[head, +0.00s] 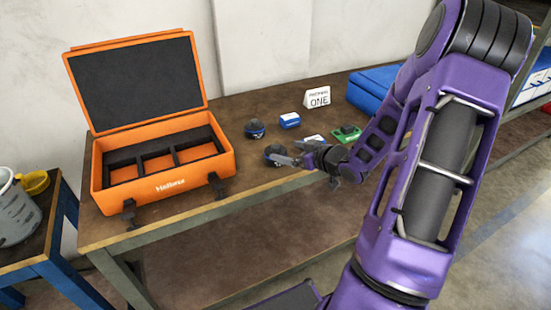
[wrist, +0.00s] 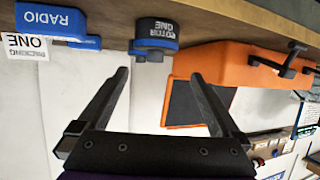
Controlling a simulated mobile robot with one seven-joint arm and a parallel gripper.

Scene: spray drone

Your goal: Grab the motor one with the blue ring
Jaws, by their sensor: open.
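In the wrist view, which is upside down, a dark round motor with a blue ring (wrist: 153,45) stands on the table, its label partly readable and ending in ONE. It is beyond the fingertips and not between them.
The open orange case (head: 163,200) with empty compartments stands left on the brown table (head: 225,204). A blue box marked RADIO (wrist: 50,18), a white card (head: 318,97), a green part (head: 347,134) and a larger blue box (head: 372,92) are around the motors.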

